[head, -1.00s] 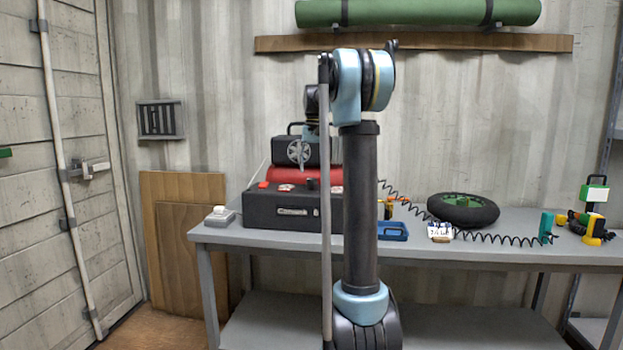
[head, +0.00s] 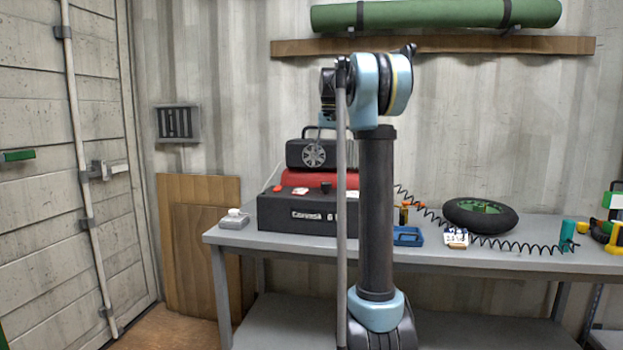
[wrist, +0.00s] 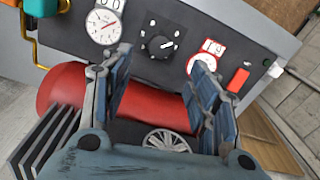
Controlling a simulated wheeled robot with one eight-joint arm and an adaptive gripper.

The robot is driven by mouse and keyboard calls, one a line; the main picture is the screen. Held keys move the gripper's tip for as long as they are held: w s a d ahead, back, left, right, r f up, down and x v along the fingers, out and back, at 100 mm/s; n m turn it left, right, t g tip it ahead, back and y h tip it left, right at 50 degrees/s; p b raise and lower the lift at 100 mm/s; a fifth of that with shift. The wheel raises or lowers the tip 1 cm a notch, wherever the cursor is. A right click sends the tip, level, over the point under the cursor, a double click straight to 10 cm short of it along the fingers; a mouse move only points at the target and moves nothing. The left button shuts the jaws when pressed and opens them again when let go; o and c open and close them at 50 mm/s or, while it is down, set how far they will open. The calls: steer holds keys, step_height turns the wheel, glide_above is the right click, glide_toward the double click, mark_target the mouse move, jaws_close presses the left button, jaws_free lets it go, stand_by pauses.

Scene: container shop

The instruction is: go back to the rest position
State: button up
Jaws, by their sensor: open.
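My gripper (wrist: 160,72) shows in the wrist view with its two blue-grey fingers spread apart and nothing between them. In the head view it is mostly hidden behind my own arm, above the left part of the bench. Past the fingers in the wrist view are a dark control panel (wrist: 130,22) with gauges and a black knob (wrist: 160,45), and a red cylinder (wrist: 75,92). In the head view the black machine (head: 290,212) with the red tank (head: 300,180) stands on the bench, below my gripper.
The grey workbench (head: 450,258) runs along the wall. Floor shows at the lower left.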

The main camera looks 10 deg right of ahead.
steer(key=s+f, duration=0.5)
steer(key=s, duration=0.8)
steer(key=s+f+n+t, duration=0.1)
steer(key=s+f+t, duration=0.1)
steer(key=s+f, duration=2.8)
steer(key=shift+s+a+f+n, duration=0.3)
steer(key=shift+s+n, duration=0.1)
steer(key=shift+s, duration=0.1)
